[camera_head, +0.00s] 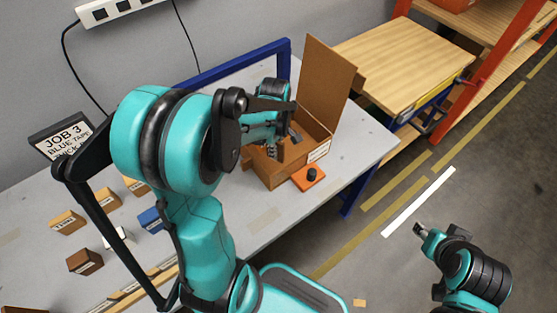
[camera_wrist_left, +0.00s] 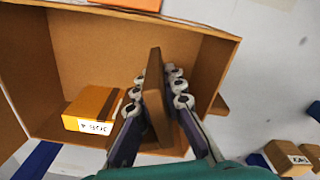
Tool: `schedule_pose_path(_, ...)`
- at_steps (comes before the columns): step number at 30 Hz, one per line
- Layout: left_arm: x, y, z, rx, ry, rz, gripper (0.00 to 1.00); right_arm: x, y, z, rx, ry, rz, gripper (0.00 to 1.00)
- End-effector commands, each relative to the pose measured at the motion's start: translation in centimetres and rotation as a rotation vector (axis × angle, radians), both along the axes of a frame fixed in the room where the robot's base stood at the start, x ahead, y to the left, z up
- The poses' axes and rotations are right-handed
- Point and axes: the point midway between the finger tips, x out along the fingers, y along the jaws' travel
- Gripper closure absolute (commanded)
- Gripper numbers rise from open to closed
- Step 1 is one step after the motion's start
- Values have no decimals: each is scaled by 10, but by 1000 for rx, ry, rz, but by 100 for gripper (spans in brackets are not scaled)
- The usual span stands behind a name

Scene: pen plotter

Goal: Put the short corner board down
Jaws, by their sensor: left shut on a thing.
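My left gripper (camera_wrist_left: 160,100) is shut on a brown board (camera_wrist_left: 153,90), taken to be the short corner board, which stands on edge between its fingers in the left wrist view. The gripper and board are over or inside an open cardboard box (camera_wrist_left: 70,28). In the head view my left gripper (camera_head: 272,150) reaches into that box (camera_head: 283,178), and my arm and the box walls hide most of the board. Whether the board touches the box floor I cannot tell. My right gripper (camera_head: 420,229) is over the floor at the lower right, its fingers too small to read.
A labelled yellow-brown carton (camera_wrist_left: 92,108) lies in the box, left of the board. The box's tall flap (camera_head: 325,85) stands up at the back right. An orange block with a black knob (camera_head: 309,178) sits before the box. Several small cartons stand on the grey table (camera_head: 345,185).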

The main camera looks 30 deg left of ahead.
Motion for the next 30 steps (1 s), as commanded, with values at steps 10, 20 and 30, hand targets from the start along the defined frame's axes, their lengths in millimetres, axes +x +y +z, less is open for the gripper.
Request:
schedule_pose_path(10,0,0,-41,0,0,0,100,0,0,-20,0,0,0,60)
schedule_pose_path(20,0,0,-57,0,0,0,100,0,0,-26,0,0,0,60)
schedule_pose_path(30,0,0,-60,0,0,0,70,0,0,-29,0,0,0,60)
